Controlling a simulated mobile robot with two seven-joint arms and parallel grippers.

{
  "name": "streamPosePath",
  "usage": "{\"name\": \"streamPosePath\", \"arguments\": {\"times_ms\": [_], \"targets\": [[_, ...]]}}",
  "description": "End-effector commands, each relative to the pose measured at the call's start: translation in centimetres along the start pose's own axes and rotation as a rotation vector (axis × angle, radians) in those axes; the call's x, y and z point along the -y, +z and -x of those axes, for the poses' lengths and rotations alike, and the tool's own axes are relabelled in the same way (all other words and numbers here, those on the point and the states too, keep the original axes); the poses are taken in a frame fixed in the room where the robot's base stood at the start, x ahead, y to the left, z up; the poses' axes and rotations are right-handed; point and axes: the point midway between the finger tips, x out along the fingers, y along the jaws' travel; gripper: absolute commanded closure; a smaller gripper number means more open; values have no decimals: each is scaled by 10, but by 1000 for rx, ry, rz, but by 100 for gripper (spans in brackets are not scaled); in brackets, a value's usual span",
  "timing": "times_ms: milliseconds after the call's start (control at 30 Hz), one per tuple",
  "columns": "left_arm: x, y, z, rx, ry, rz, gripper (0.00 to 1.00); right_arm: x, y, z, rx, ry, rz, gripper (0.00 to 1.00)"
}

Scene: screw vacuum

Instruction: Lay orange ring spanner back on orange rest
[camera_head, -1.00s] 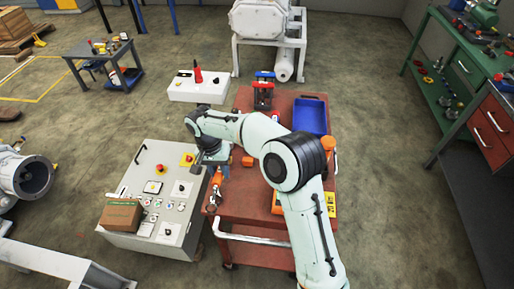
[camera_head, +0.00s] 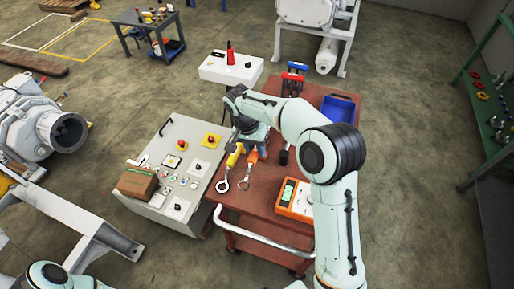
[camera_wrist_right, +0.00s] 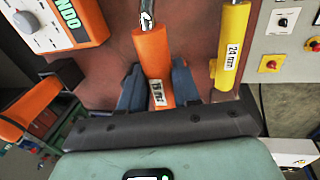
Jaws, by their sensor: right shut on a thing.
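The orange ring spanner (camera_head: 250,162) shows below my right gripper (camera_head: 251,146) in the head view, its metal ring end toward the front of the red cart. In the right wrist view its labelled orange handle (camera_wrist_right: 152,52) lies between the two fingers of my right gripper (camera_wrist_right: 157,88), which is shut on it. A yellow spanner (camera_head: 233,160) lies beside it, to the left in the head view; it also shows in the wrist view (camera_wrist_right: 232,45), labelled 24 mm. I cannot make out the orange rest. My left gripper is out of view.
The red cart top (camera_head: 262,197) has bare room around the spanners' ring ends. An orange-and-white box (camera_head: 295,199) stands to the right. A blue bin (camera_head: 338,108) and red- and blue-handled tools (camera_head: 292,77) are at the back. A grey control panel (camera_head: 180,165) adjoins the left.

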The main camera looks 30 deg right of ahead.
Motion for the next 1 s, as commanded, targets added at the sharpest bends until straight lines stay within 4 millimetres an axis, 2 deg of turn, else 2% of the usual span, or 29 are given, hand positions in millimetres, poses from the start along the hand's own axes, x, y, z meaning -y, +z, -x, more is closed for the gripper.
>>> {"name": "streamPosePath", "arguments": {"times_ms": [367,600,1000], "targets": [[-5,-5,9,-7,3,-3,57,0,0,7,4,7,1,100],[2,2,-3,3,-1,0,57,4,2,-16,6,10,1,100],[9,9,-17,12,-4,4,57,10,3,-44,6,8,1,100]]}}
